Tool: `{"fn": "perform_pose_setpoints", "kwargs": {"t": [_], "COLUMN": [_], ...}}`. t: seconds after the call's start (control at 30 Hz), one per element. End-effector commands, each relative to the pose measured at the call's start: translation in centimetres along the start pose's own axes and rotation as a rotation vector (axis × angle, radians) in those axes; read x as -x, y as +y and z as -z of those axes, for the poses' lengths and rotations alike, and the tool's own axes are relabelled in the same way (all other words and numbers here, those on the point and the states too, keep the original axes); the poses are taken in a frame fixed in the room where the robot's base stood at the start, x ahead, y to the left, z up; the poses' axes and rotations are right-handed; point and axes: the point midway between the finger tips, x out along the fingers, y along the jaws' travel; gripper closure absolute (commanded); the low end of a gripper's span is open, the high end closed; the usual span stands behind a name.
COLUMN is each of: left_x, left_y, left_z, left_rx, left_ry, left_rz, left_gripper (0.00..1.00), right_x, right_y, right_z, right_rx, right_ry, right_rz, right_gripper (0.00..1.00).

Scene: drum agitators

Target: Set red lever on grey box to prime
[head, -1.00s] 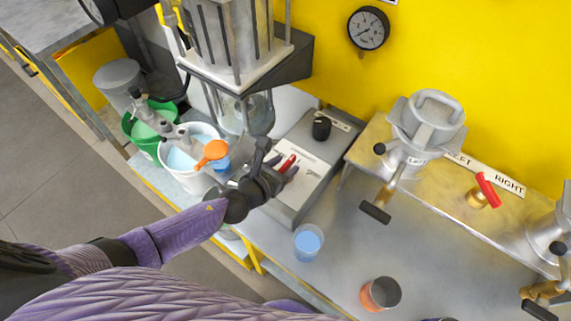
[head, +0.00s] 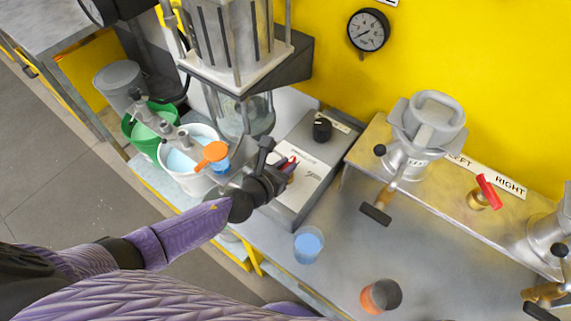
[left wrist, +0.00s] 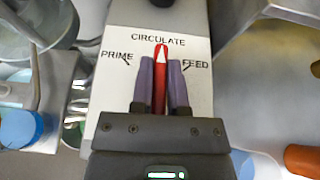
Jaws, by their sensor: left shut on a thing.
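The red lever (left wrist: 160,85), with a white pointer mark at its tip, is on the white label panel of the grey box (head: 333,148). It points straight up at the word CIRCULATE in the left wrist view. PRIME (left wrist: 117,56) is to its left and FEED (left wrist: 195,65) to its right. My left gripper (left wrist: 161,88) is shut on the lever, one purple finger on each side. In the head view my left gripper (head: 284,170) is over the panel and hides most of the lever. My right gripper is not in view.
A black knob (head: 322,129) stands on the box behind the lever. A white bucket (head: 190,160) and an orange-handled thing (head: 212,155) are close left of my gripper. A cup of blue liquid (head: 308,245) stands in front of the box. A glass vessel (head: 243,115) is behind.

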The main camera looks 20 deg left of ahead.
Motion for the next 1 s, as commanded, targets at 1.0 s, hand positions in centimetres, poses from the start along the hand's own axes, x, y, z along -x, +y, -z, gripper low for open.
{"fn": "perform_pose_setpoints", "kwargs": {"t": [1.0], "left_x": [-0.1], "left_y": [-0.1], "left_z": [0.1], "left_rx": [0.262], "left_ry": [0.001], "left_rz": [-0.628], "left_gripper": [1.0], "right_x": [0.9], "right_y": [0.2], "right_z": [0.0], "right_rx": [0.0], "right_ry": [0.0], "right_rz": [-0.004], "right_gripper": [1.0]}}
